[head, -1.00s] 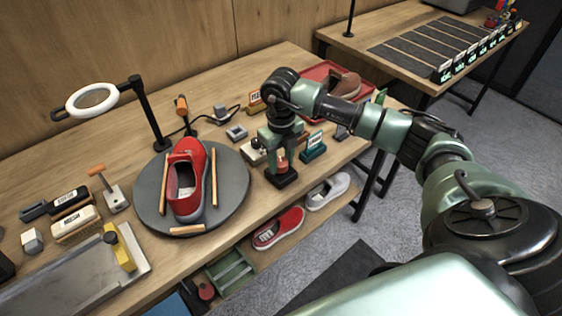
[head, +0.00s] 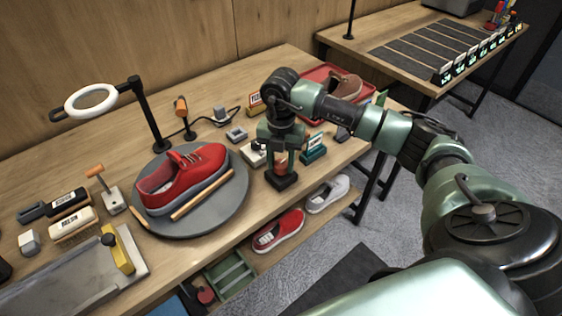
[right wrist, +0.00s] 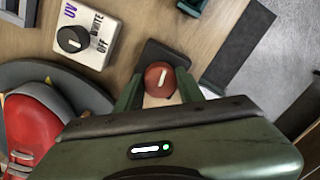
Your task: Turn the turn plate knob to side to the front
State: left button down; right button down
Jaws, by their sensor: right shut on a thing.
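A red knob with a white pointer line (right wrist: 160,78) sits on a dark base (head: 283,180) at the front edge of the bench. My right gripper (head: 277,160) points down over it and is shut on the knob; its fingers (right wrist: 158,92) lie on both sides of it in the right wrist view. The round grey turn plate (head: 228,212) is to the left, carrying a red sneaker (head: 185,176) lying lengthwise with its toe to the right. Wooden rods (head: 202,194) lie on the plate beside the sneaker. My left gripper is not in view.
A switch box marked UV, WHITE and OFF (right wrist: 98,32) stands close to the knob. A ring lamp (head: 90,101) hangs over the bench. Brushes (head: 72,220) and a metal tray (head: 70,281) are at left. Shoes (head: 279,231) sit on the shelf below.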

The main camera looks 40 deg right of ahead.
aim_at(281, 163)
jog(key=shift+m, duration=0.8)
jog(key=shift+w, duration=0.1)
jog(key=c, duration=0.9)
grip_release()
notch_tip(281, 163, up, 8)
jog(key=shift+f+b, duration=0.1)
jog(key=shift+b, duration=0.65)
